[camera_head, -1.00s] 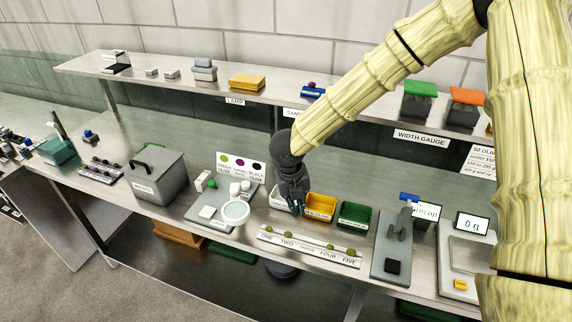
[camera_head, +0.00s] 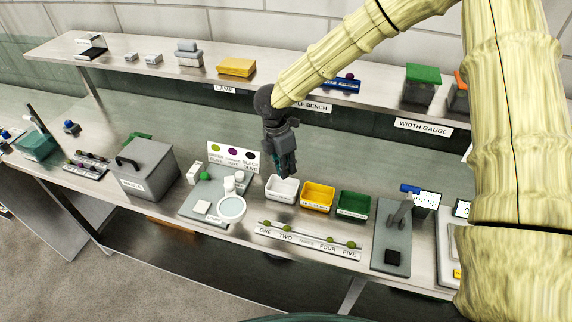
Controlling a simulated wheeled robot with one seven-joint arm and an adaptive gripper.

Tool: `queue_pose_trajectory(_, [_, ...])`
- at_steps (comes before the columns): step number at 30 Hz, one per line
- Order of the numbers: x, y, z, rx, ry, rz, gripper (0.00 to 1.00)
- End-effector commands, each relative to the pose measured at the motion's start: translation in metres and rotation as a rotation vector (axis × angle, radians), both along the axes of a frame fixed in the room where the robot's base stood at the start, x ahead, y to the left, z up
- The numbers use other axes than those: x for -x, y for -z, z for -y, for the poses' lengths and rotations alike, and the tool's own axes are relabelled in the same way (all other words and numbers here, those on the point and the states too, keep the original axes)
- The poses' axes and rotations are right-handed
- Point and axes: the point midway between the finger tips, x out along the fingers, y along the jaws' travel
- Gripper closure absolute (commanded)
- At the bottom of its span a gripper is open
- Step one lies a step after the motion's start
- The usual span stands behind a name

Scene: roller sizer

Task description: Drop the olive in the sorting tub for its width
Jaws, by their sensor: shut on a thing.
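My gripper (camera_head: 287,174) points down over the back of the white tub (camera_head: 280,196), on the bench. It is shut on the olive, which is too small and covered by the fingers to make out. The yellow tub (camera_head: 318,207) and the green tub (camera_head: 353,214) stand in a row to the right of the white one. The labels on the tub fronts are too small to read. In front of them lies a numbered rack (camera_head: 300,245) with olives at ONE, TWO, FOUR and FIVE; place THREE looks empty.
Left of the tubs are a grey board (camera_head: 190,211) with a round white dish (camera_head: 231,207) and a grey lidded box (camera_head: 150,167). A grey plate with a gauge (camera_head: 396,232) stands to the right. A raised shelf (camera_head: 190,75) runs behind.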

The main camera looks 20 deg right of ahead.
Motion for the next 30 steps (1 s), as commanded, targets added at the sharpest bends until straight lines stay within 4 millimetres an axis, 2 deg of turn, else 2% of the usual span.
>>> queue_pose_trajectory(15, [0.001,0.05,0.002,0.001,0.0,0.0,0.98])
queue_pose_trajectory(27, [0.001,0.055,0.002,0.001,0.0,0.001,0.98])
queue_pose_trajectory(30, [0.001,0.055,0.002,0.001,0.0,0.001,0.78])
